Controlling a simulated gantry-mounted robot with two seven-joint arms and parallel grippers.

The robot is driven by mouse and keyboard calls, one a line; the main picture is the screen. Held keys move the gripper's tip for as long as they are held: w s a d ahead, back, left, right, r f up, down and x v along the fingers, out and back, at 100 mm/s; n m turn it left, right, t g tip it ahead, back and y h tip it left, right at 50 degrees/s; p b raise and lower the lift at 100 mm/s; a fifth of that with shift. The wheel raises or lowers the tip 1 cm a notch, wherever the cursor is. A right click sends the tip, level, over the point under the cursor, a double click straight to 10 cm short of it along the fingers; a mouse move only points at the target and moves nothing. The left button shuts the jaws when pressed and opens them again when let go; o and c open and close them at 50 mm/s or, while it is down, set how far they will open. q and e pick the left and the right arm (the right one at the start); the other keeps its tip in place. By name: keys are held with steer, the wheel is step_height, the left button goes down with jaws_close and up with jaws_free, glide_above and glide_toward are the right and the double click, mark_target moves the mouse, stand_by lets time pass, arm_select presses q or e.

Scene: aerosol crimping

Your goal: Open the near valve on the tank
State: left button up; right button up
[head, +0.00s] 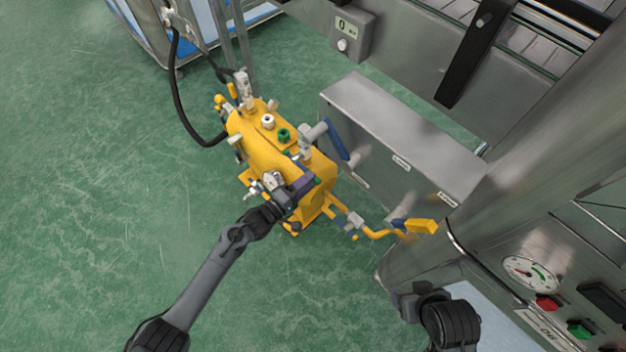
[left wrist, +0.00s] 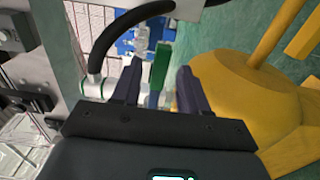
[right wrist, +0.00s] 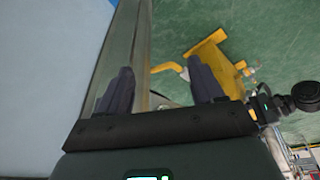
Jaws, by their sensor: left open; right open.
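The yellow tank (head: 275,150) stands on the green floor in the head view; its rounded end also fills the right of the left wrist view (left wrist: 240,95). My left gripper (head: 308,186) is at the tank's near end, open, and hides part of the fittings there. In the left wrist view a green lever-like piece (left wrist: 162,62) stands between the fingertips (left wrist: 158,75), beside a silvery valve fitting (left wrist: 142,42). I cannot tell whether a finger touches it. My right gripper (head: 408,300) is open and empty near the lower right, away from the tank; its fingers show in the right wrist view (right wrist: 163,82).
A black hose (head: 180,100) curves to the far end. A yellow tow handle (head: 420,226) reaches right. A gauge panel (head: 530,272) is lower right. The left floor is clear.

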arm_select(q)
steer(key=shift+b+x, duration=0.5)
steer(key=shift+x, duration=0.95)
jaws_close()
